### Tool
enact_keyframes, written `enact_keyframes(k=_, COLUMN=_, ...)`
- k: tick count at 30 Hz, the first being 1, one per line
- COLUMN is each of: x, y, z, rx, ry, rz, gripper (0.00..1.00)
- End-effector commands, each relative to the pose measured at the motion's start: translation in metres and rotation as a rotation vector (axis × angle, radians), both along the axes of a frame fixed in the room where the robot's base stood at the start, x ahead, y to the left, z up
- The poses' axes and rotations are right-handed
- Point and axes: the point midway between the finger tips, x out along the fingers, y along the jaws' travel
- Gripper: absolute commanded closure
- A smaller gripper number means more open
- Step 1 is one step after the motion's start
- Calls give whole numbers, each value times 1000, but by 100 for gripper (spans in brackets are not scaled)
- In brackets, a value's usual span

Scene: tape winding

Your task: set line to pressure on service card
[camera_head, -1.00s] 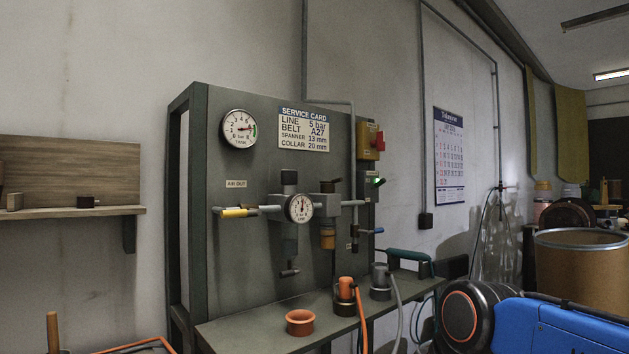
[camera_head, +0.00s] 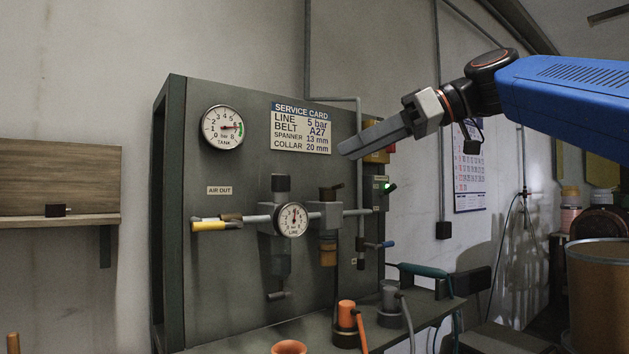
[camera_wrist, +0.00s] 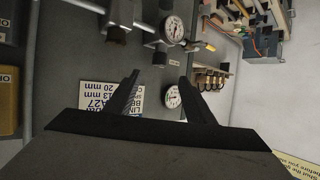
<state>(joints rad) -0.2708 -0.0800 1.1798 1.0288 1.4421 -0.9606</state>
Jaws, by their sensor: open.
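The service card (camera_head: 301,128) on the grey panel reads LINE 5 bar, BELT A27, SPANNER 13 mm, COLLAR 20 mm. It also shows, rotated, in the wrist view (camera_wrist: 106,96). The LINE gauge (camera_head: 291,220) sits on the pipe below the card; its needle points roughly up, the exact value too small to read. A dark knob (camera_head: 281,184) tops the regulator beside the gauge. The LINE gauge shows in the wrist view (camera_wrist: 172,29). My gripper (camera_head: 342,150) is raised before the panel's right side, near the card's right edge. Its fingers (camera_wrist: 160,78) stand apart and empty.
The TANK gauge (camera_head: 223,127) is at the panel's upper left. A second unit with a dark top (camera_head: 330,192) stands right of the gauge. Orange and grey fittings (camera_head: 347,315) stand on the shelf below.

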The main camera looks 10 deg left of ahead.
Motion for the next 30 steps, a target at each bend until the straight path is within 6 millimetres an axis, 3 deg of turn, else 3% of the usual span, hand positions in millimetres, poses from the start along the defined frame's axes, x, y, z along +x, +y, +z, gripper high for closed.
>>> enact_keyframes(k=4, x=-1, y=8, z=9, rx=15, ry=-23, rz=33, gripper=51)
enact_keyframes(k=11, x=0, y=29, z=0, rx=15, ry=-22, rz=33, gripper=51)
enact_keyframes(k=30, x=10, y=127, z=-41, rx=13, ry=-21, rz=33, gripper=51)
